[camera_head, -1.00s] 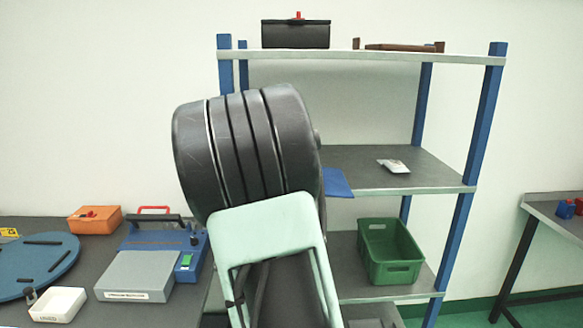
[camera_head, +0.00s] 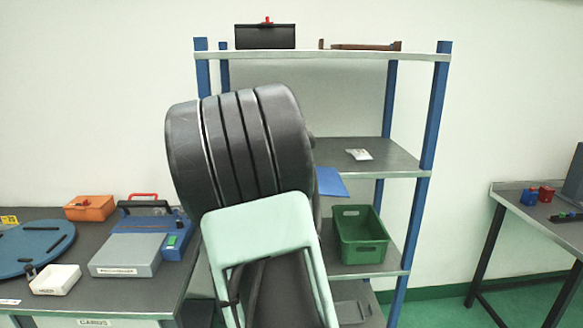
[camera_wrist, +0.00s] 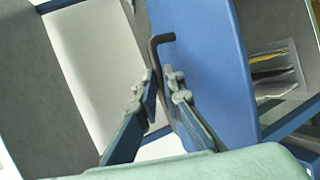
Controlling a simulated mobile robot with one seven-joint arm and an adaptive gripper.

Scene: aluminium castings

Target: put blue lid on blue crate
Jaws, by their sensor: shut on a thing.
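The blue lid (camera_wrist: 205,60) is a flat blue panel in the wrist view, with a dark bent handle (camera_wrist: 160,40). My gripper (camera_wrist: 165,85) is shut on the handle, one finger on each side of it. In the head view only a blue corner of the lid (camera_head: 330,182) shows, to the right of my arm and in front of the shelf unit. My arm hides the rest of the lid and my gripper there. I cannot make out a blue crate for certain in either view.
A shelf unit (camera_head: 425,150) holds a green crate (camera_head: 360,240), a small white packet (camera_head: 358,154) and a black box (camera_head: 265,36). A bench on the left carries an orange box (camera_head: 90,208) and a blue-grey case (camera_head: 125,255). Another table (camera_head: 540,210) stands at right.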

